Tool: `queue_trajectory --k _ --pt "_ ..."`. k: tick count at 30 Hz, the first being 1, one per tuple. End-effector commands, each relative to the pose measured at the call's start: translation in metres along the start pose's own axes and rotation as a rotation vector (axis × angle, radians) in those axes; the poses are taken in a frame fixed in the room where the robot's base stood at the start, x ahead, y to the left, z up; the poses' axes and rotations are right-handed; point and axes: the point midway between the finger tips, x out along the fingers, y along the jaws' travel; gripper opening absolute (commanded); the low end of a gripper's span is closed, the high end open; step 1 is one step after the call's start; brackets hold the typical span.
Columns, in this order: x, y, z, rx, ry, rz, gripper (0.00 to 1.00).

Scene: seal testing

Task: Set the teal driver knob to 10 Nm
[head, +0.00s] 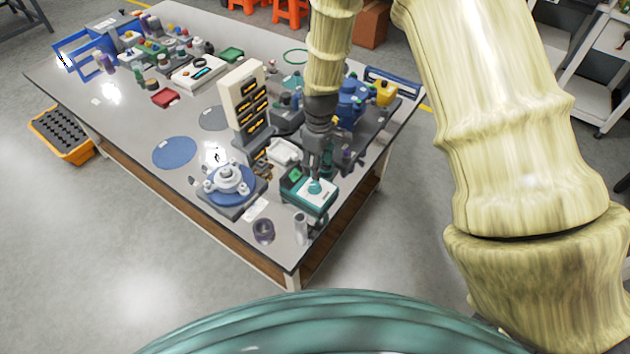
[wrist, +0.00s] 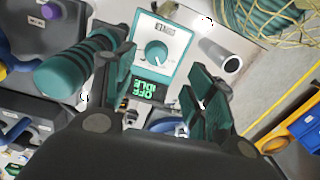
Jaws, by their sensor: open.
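The teal driver knob (wrist: 156,50) is a round dial on the white face of a teal-edged box (wrist: 172,26). A small green display (wrist: 150,91) on the box appears to read "OFF" and "IDLE", upside down in the wrist view. In the head view the box (head: 318,192) stands near the table's front corner, with the knob (head: 314,187) on top. My gripper (head: 313,176) is above the box, pointing down. In the wrist view its fingers (wrist: 158,82) are apart, with the knob between and beyond them. I cannot tell the knob's setting.
A teal-handled driver (wrist: 72,68) is close to the left finger in the wrist view. A metal cylinder (wrist: 222,56) stands right of the box. A flanged part on a blue disc (head: 238,198) and a tall white rack (head: 235,95) stand left of the box.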

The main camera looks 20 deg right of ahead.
Motion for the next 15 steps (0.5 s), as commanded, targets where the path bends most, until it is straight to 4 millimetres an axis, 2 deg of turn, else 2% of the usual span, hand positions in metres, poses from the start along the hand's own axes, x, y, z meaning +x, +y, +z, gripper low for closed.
queue_trajectory --k 2,5,15 --pt "-0.01 0.003 -0.006 -0.019 0.002 -0.002 0.54" --pt "-0.011 0.004 -0.008 -0.028 0.001 -0.005 0.54" --pt "0.019 0.004 -0.008 -0.028 0.0 -0.006 0.54"
